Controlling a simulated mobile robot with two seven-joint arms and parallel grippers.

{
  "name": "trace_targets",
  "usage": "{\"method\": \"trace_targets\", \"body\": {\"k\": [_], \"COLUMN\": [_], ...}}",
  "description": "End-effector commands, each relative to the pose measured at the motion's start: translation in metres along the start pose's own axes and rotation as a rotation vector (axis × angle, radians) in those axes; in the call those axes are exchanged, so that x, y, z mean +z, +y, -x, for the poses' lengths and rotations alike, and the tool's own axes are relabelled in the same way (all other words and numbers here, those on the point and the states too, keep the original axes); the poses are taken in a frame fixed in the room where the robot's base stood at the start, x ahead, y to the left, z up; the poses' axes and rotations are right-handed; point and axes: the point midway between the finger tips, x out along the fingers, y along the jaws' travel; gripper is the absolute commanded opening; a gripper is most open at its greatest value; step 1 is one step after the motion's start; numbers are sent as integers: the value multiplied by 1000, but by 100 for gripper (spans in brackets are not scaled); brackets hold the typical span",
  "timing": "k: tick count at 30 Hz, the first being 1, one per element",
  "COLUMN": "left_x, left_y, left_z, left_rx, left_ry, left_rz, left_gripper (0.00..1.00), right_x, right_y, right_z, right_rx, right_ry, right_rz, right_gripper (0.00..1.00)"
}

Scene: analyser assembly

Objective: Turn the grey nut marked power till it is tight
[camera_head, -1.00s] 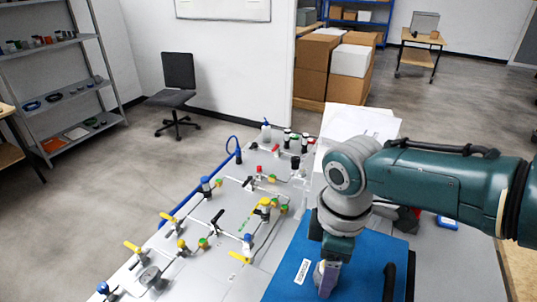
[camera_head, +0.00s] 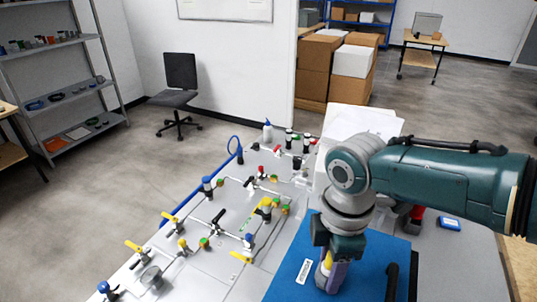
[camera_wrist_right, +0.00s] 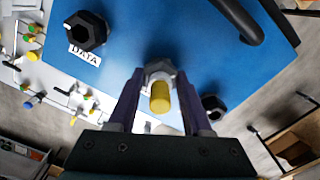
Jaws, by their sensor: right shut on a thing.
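My right gripper (camera_head: 332,284) is over the blue analyser face (camera_head: 350,239), pointing down. In the right wrist view its two fingers (camera_wrist_right: 158,80) stand on either side of a grey nut (camera_wrist_right: 158,66) and are shut on it. A yellow cylindrical part (camera_wrist_right: 160,97) sticks out of the nut toward the camera, between the fingers. No power label is readable beside this nut. Another dark nut (camera_wrist_right: 87,30) with a DATA label (camera_wrist_right: 84,54) sits to the left on the blue face (camera_wrist_right: 185,35). My left gripper is in neither view.
A black handle (camera_wrist_right: 240,18) rises from the blue face; it also shows in the head view (camera_head: 390,282). A further black fitting (camera_wrist_right: 213,103) is right of the fingers. A bench panel of pipes and valves (camera_head: 225,235) lies left of the analyser.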

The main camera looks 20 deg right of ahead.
Motion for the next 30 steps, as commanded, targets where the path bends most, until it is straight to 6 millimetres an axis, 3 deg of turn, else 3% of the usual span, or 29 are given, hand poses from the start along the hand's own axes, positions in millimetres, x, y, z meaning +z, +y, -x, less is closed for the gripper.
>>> {"method": "trace_targets", "body": {"k": [8, 11, 22, 23, 27, 30], "left_x": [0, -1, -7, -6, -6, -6], "left_y": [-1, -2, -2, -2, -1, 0], "left_z": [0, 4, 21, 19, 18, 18], "left_rx": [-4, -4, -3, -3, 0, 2], "left_ry": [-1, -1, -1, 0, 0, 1], "left_rz": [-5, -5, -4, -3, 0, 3], "left_gripper": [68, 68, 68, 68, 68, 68], "right_x": [0, -1, -2, -1, 0, 0], "right_y": [0, 0, -1, -1, 0, 0], "right_z": [0, 2, 2, 0, 0, 0], "right_rx": [0, -1, -4, -2, 0, 0], "right_ry": [0, 1, 1, 1, 0, 0], "right_rz": [-2, -77, -905, -888, -880, -879], "right_gripper": [0, 0, 0, 52, 68, 68]}}
